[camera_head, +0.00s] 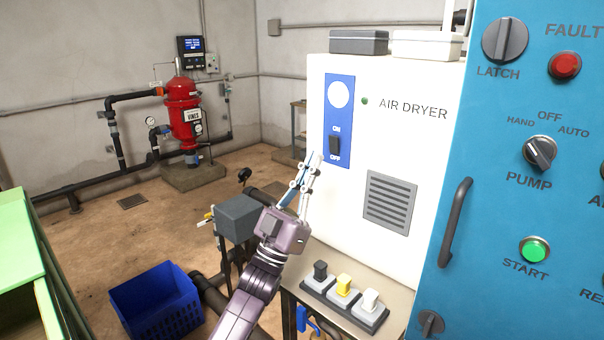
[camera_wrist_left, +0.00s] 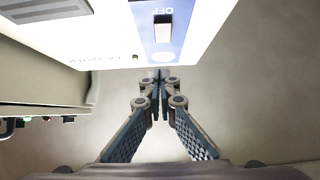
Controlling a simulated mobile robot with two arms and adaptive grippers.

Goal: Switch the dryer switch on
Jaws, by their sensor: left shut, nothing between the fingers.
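The dryer switch (camera_head: 334,145) is a small black rocker between the ON and OFF labels on a blue panel (camera_head: 345,118) on the white air dryer cabinet (camera_head: 432,142). It also shows, upside down, in the left wrist view (camera_wrist_left: 163,30); I cannot tell which way it is tipped. My left gripper (camera_head: 314,160) is shut and empty, its tips just left of and below the switch in the head view. In the left wrist view the fingertips (camera_wrist_left: 160,76) point toward the cabinet's lower edge in the picture, apart from the switch. My right gripper is out of view.
A blue control cabinet (camera_head: 510,200) with a handle (camera_head: 456,222) stands close at the right. A block with several small toggles (camera_head: 343,295) sits below the dryer. A vent grille (camera_head: 389,202) is right of the switch. A blue crate (camera_head: 158,303) stands on the floor.

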